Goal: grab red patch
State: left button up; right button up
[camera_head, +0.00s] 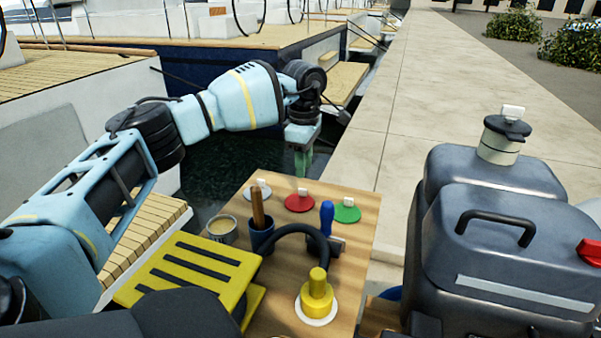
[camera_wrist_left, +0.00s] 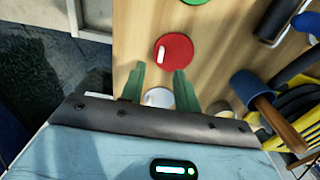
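The red patch (camera_head: 299,204) is a flat red disc with a small white tab. It lies on the wooden table (camera_head: 350,242) between a white patch and a green patch. It also shows in the left wrist view (camera_wrist_left: 178,55), just beyond the fingertips. My left gripper (camera_head: 301,172) points down above the table's far edge, behind the red patch in the head view. Its green fingers stand apart with nothing between them, and the left wrist view shows the gap (camera_wrist_left: 157,78). My right gripper is in neither view.
The white patch (camera_head: 256,194) and the green patch (camera_head: 346,211) flank the red one. Water lies beyond the table.

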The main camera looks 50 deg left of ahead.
aim_at(306, 190)
pick_arm(q)
jog(key=shift+d+f+b, duration=0.2)
jog(key=shift+f, duration=1.55)
jog(key=shift+d+f+b, duration=0.15)
jog(key=shift+f, duration=1.6)
grip_shut()
